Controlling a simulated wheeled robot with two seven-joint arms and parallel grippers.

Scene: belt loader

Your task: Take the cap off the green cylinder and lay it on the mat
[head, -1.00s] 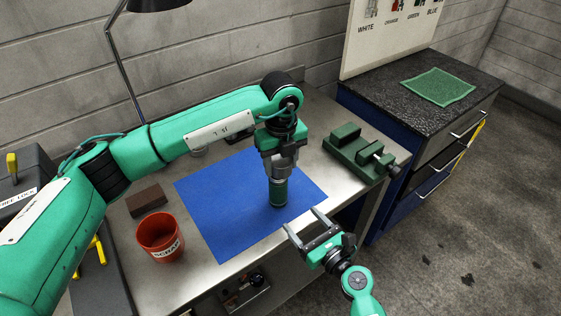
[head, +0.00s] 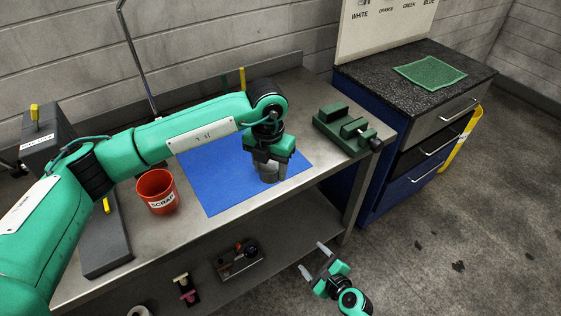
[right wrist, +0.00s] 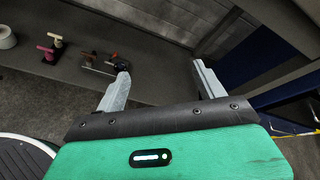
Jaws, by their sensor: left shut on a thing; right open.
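The blue mat (head: 222,184) lies flat on the metal workbench. My left gripper (head: 270,174) points down over the right part of the mat, shut on the green cylinder. Its hand and fingers now hide the cylinder, so I cannot make out the cap or whether the cylinder touches the mat. My right gripper (head: 318,264) is open and empty, low in front of the bench edge. Its two spread fingers also show in the right wrist view (right wrist: 160,86), with nothing between them.
A red scrap bin (head: 157,192) stands left of the mat. A green vise (head: 346,129) sits at the bench's right end. A dark cabinet with a green cloth (head: 430,71) stands further right. A small tray (head: 239,262) lies on the lower shelf.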

